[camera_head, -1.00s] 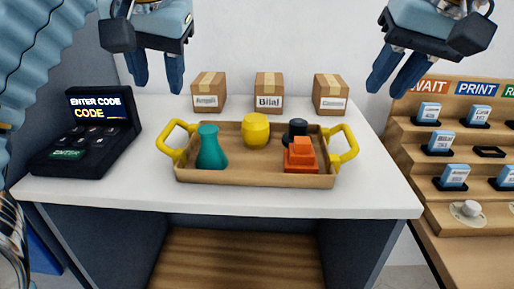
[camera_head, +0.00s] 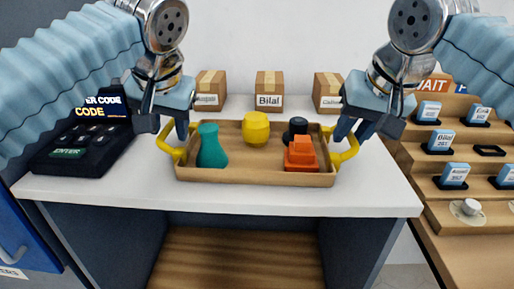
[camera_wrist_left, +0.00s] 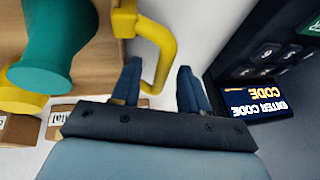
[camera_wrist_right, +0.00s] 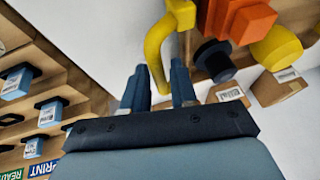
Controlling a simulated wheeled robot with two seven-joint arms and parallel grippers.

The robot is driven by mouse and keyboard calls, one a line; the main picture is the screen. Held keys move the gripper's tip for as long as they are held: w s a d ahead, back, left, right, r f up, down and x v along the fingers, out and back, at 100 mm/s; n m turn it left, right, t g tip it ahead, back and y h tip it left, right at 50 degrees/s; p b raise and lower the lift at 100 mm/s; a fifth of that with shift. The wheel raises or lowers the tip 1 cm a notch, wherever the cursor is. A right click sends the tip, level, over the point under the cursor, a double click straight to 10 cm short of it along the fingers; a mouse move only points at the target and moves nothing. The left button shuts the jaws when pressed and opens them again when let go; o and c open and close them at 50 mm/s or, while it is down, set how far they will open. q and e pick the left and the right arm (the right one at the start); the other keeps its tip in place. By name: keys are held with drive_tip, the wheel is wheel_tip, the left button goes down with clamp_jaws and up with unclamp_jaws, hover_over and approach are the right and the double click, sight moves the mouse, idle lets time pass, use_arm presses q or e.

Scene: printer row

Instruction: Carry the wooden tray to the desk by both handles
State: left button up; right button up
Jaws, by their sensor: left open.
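The wooden tray (camera_head: 250,178) sits level on a white-topped table. It holds a teal flask (camera_head: 210,148), a yellow pot (camera_head: 256,129), an orange stepped block (camera_head: 301,155) and a dark object (camera_head: 297,127). My left gripper (camera_head: 180,132) is at the left yellow handle (camera_head: 168,146); the left wrist view shows its open fingers on either side of that handle (camera_wrist_left: 167,50). My right gripper (camera_head: 346,132) is at the right yellow handle (camera_head: 347,156); its fingers are apart around that handle (camera_wrist_right: 153,48) in the right wrist view. Neither grips; the fingers partly hide the handles in the head view.
A dark keypad terminal (camera_head: 80,150) stands left of the tray. Several cardboard boxes, one labelled Bilal (camera_head: 269,90), stand behind it. A wooden stepped rack (camera_head: 455,170) with blue cards is at the right. The tabletop's front strip (camera_head: 250,199) is clear.

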use_arm(q)
drive_tip(key=shift+w+a+f, duration=0.15)
drive_tip(key=shift+w+f, duration=0.1)
drive_tip(key=shift+f, duration=0.4)
use_arm(e)
drive_tip(key=shift+w+a+f, duration=0.1)
drive_tip(key=shift+w+f, duration=0.15)
drive_tip(key=shift+f, duration=0.4)
use_arm(q)
drive_tip(key=shift+c, duration=0.2)
use_arm(e)
drive_tip(key=shift+c, duration=0.2)
use_arm(q)
drive_tip(key=c, duration=0.5)
use_arm(e)
clamp_jaws()
use_arm(q)
clamp_jaws()
use_arm(e)
drive_tip(key=shift+r, duration=0.1)
